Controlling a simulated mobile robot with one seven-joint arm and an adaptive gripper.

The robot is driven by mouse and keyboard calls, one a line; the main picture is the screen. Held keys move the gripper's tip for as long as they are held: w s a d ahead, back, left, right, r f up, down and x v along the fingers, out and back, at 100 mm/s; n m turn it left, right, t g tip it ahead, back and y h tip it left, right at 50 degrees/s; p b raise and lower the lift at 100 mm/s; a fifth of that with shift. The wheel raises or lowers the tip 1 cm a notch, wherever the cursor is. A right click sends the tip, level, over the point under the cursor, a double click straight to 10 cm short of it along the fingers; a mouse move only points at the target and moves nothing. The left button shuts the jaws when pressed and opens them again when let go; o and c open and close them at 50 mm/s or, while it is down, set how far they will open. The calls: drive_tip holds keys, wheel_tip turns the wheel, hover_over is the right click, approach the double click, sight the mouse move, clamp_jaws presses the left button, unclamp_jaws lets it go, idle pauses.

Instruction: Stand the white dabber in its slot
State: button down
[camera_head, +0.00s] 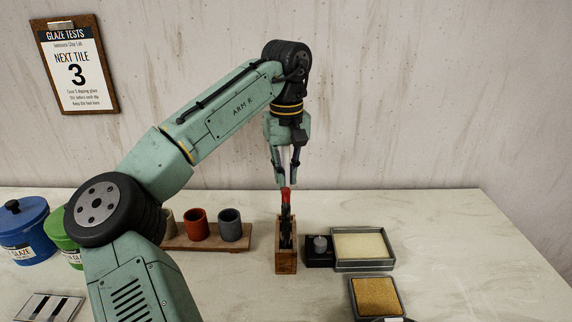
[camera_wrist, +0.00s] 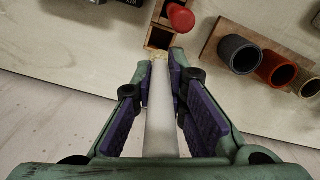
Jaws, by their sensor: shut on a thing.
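In the wrist view the white dabber (camera_wrist: 162,120) is a long pale cylinder with a tan tip, held lengthwise between the purple pads of my gripper (camera_wrist: 161,64). My gripper is shut on it. Its tip overlaps the near end of the wooden holder (camera_head: 286,266), which also shows in the wrist view (camera_wrist: 148,40); I cannot tell whether the tip is above or inside a slot. A red-topped tool (camera_wrist: 181,17) stands in the holder's other compartment. In the head view my gripper (camera_head: 287,180) points down above the holder, and the dabber is hard to make out.
Left of the holder, several cups, including a red one (camera_head: 195,224) and a grey one (camera_head: 230,225), stand on a wooden board. Right of it are a black block (camera_head: 319,258), a cream-filled tray (camera_head: 361,245) and a tan sponge tray (camera_head: 376,297). The far right table is clear.

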drive_tip(key=shift+f+b, duration=1.4)
drive_tip(key=shift+f, duration=1.95)
drive_tip(key=shift+f, duration=1.05)
drive_tip(key=shift+f+b, duration=0.3)
drive_tip(key=shift+f, duration=0.3)
drive_tip(key=shift+f, duration=0.1)
drive_tip(key=shift+f, duration=0.35)
